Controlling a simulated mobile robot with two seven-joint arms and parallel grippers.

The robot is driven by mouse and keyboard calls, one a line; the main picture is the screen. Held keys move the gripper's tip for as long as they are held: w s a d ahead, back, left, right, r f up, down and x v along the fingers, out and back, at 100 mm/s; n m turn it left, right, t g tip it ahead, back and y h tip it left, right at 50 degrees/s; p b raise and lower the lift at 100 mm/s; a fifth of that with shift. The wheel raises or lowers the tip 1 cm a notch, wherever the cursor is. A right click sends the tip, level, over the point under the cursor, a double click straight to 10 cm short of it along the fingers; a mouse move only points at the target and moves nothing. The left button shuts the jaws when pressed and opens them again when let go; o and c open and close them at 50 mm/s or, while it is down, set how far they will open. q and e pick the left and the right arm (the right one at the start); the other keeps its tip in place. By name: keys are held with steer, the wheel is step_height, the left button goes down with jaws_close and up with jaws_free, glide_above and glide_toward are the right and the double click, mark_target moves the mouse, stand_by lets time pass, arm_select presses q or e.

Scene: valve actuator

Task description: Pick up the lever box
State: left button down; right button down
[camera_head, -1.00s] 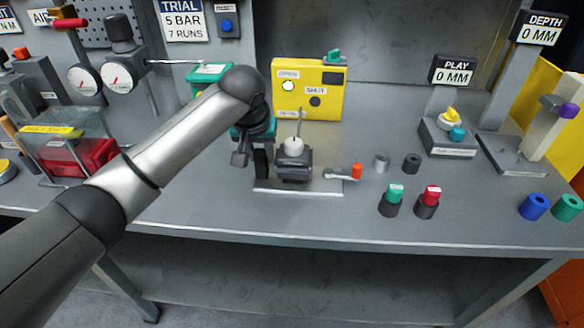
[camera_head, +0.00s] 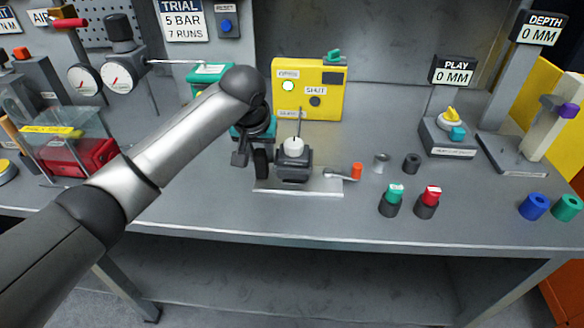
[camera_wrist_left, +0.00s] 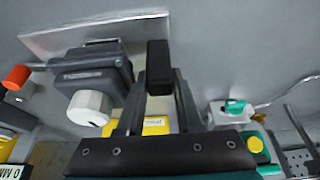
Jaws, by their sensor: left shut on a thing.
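The lever box (camera_head: 293,167), which I take to be the dark box with a white round knob on top, is at the grey base plate (camera_head: 315,191) in the middle of the bench. In the left wrist view the dark box (camera_wrist_left: 90,70) and its white knob lie just left of the fingers. My left gripper (camera_head: 261,162) points down close against its left side. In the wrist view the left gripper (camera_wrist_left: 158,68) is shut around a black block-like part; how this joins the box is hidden. I cannot tell whether the box is clear of the plate. My right gripper is not in view.
A lever with an orange end (camera_head: 356,171) lies right of the box. A yellow panel (camera_head: 308,92) stands close behind. Green-topped (camera_head: 391,200) and red-topped (camera_head: 427,202) cylinders stand front right. The front bench is clear.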

arm_select(q)
steer(key=shift+w+r, duration=0.1)
steer(key=shift+r, duration=0.15)
step_height(320, 180, up, 8)
steer(key=shift+r, duration=0.25)
steer(key=shift+f, duration=4.05)
steer(key=shift+f, duration=0.5)
